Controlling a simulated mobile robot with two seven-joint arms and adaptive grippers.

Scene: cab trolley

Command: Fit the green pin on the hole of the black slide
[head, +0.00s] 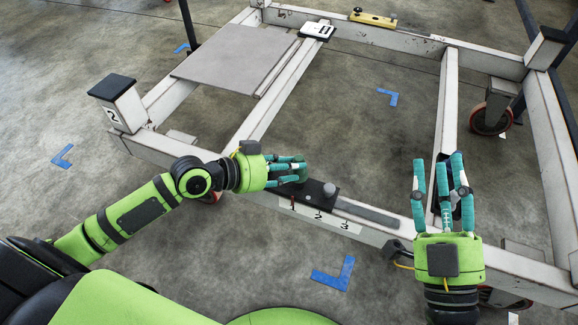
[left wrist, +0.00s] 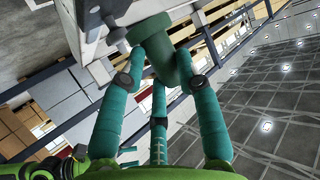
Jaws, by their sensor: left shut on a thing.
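The black slide (head: 315,202) lies on the front beam of the trolley frame, with a round grey knob (head: 330,189) on it. My left gripper (head: 300,172) is just above the slide's left end, its fingers pointing right. In the left wrist view my left gripper (left wrist: 170,65) is shut on the dark green pin (left wrist: 158,52), a thick bent shape with a wider end beside a pale surface. My right gripper (head: 438,185) is open and empty, right of the slide.
The white trolley frame (head: 270,110) surrounds an open middle showing floor.

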